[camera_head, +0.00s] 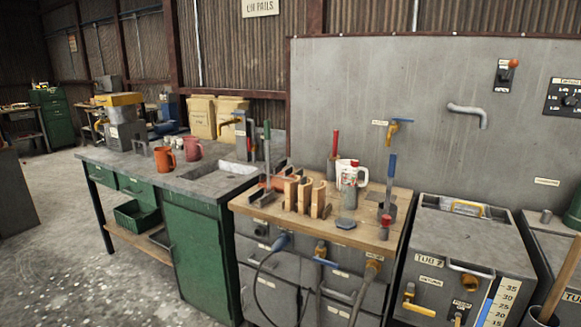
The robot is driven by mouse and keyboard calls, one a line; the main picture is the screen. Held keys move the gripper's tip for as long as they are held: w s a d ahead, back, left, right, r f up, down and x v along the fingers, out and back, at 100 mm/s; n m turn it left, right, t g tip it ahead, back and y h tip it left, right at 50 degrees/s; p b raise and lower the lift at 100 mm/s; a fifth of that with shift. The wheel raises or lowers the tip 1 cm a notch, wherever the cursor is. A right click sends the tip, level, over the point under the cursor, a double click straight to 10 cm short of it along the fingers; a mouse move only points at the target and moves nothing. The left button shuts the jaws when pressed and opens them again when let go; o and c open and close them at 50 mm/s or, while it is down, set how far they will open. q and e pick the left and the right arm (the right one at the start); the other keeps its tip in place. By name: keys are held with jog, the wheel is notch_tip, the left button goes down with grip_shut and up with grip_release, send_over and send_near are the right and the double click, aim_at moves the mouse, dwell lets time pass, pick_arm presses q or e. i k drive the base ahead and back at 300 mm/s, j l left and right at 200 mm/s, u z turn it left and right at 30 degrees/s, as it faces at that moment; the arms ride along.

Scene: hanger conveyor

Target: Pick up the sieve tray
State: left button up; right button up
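I cannot tell for sure which thing is the sieve tray. A green open tray or basket (138,215) sits on the wooden lower shelf (152,246) under the left bench; whether its floor is perforated is too small to tell. Neither of my grippers is in view, and nothing is seen being held.
The grey bench (158,175) has a sink (218,172) and two reddish mugs (192,149) (165,159). A wooden-topped bench (300,227) holds upright tools and wooden racks. A lidded tub (468,237) stands at right. The concrete floor (60,230) at left is clear.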

aim_at(466, 207)
jog(key=z, duration=2.2)
jog(key=u, duration=1.65)
jog(key=i+l+u, duration=0.15)
jog(key=u, duration=0.15)
jog(key=i+l+u, duration=0.2)
jog(key=u, duration=0.15)
